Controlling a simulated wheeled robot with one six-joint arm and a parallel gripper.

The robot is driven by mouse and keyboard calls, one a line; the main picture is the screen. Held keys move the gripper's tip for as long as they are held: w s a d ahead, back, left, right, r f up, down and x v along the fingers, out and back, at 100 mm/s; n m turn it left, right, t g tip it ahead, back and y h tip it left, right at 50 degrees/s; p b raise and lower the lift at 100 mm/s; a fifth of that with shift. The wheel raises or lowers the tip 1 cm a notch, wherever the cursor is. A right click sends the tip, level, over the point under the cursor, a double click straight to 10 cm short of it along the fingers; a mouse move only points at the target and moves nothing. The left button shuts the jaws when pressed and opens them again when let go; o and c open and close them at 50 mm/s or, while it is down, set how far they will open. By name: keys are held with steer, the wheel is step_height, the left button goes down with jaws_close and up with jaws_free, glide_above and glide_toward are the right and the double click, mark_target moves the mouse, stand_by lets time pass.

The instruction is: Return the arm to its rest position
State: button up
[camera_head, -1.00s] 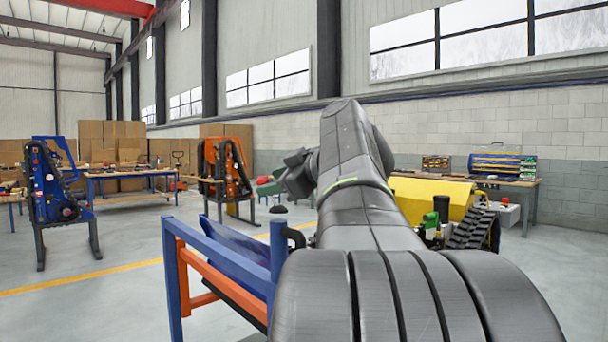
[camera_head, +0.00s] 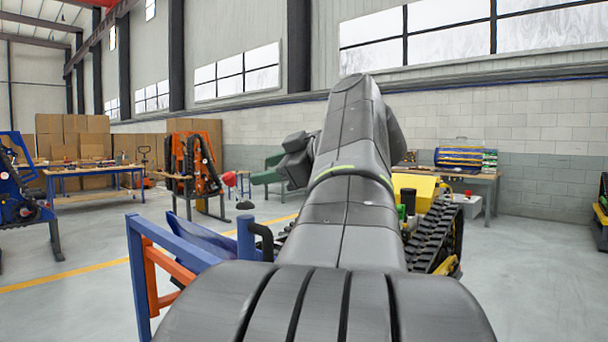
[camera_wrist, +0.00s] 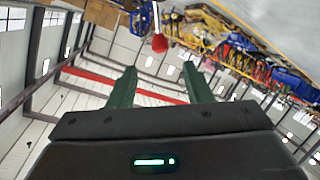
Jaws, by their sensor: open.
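My arm (camera_head: 350,185) rises through the middle of the head view, folded up in front of the camera, with dark wrist parts (camera_head: 297,160) at its left side. My gripper (camera_wrist: 158,71) shows in the wrist view with two green fingers spread apart and nothing between them. Its fingertips are not clear in the head view. The wrist view is tilted and shows roof beams and the hall.
A blue and orange frame (camera_head: 137,262) stands close at left front. A yellow tracked carrier (camera_head: 432,235) is right of my arm, partly hidden. An orange machine (camera_head: 193,160) and a workbench (camera_head: 485,185) stand farther back. Open floor (camera_head: 540,290) lies to the right.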

mark_target(224, 181)
steer(key=shift+a, duration=0.1)
steer(key=x, duration=1.3)
steer(key=shift+w+a, duration=0.2)
steer(key=shift+w, duration=0.05)
steer(key=shift+d, duration=0.1)
